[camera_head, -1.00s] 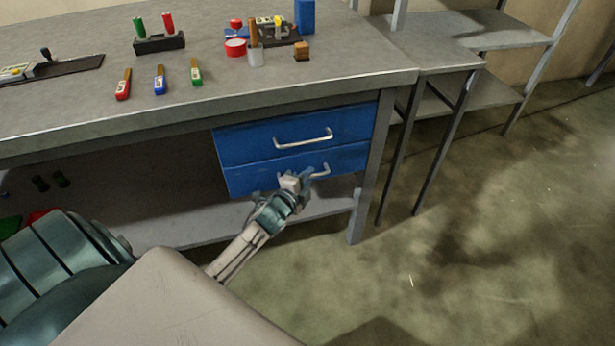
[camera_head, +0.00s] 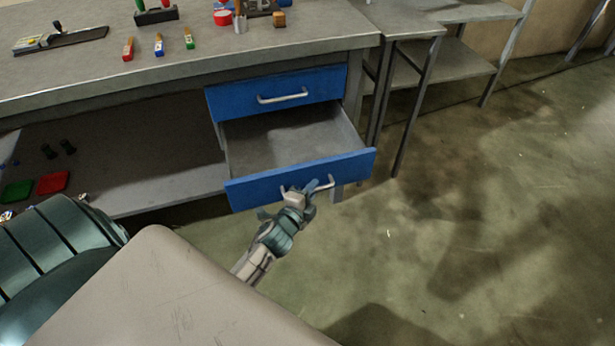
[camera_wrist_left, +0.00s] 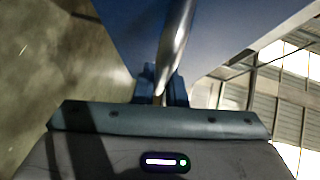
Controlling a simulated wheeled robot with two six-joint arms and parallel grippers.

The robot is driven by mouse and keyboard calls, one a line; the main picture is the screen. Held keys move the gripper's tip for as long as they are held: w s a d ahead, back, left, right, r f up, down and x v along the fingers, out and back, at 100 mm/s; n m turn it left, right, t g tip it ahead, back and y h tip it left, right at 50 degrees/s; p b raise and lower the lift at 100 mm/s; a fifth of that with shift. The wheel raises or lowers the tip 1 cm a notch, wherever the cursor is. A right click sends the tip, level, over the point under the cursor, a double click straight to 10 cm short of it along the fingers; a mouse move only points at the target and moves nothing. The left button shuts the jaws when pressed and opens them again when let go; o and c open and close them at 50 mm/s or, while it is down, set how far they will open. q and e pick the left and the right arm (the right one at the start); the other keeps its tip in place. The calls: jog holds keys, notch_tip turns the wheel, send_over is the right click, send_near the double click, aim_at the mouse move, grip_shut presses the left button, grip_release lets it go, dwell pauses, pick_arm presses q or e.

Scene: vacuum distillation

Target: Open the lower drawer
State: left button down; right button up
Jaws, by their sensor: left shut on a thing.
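The lower drawer (camera_head: 350,164) has a blue front and is pulled well out from under the workbench. Its grey inside (camera_head: 285,138) shows and looks empty. My left gripper (camera_head: 307,188) is at the drawer front, shut on its silver handle (camera_head: 327,184). In the left wrist view the handle (camera_wrist_left: 176,45) runs as a metal bar down between the two fingers (camera_wrist_left: 161,88). The upper drawer (camera_head: 235,97) is blue, with its own silver handle (camera_head: 283,97), and is closed. My right gripper is not in view.
The workbench top (camera_head: 215,65) holds several small coloured tools and a dark board (camera_head: 75,36). A lower shelf (camera_head: 165,190) bears a green tray (camera_head: 17,192) and a red tray (camera_head: 52,183). Metal shelving (camera_head: 425,28) stands at the right. The floor (camera_head: 480,180) to the right is clear.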

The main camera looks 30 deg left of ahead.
pick_arm(q)
jog(key=shift+s+d, duration=1.15)
jog(key=shift+d, duration=0.2)
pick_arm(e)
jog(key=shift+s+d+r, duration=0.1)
pick_arm(q)
jog(key=c, duration=1.5)
grip_release()
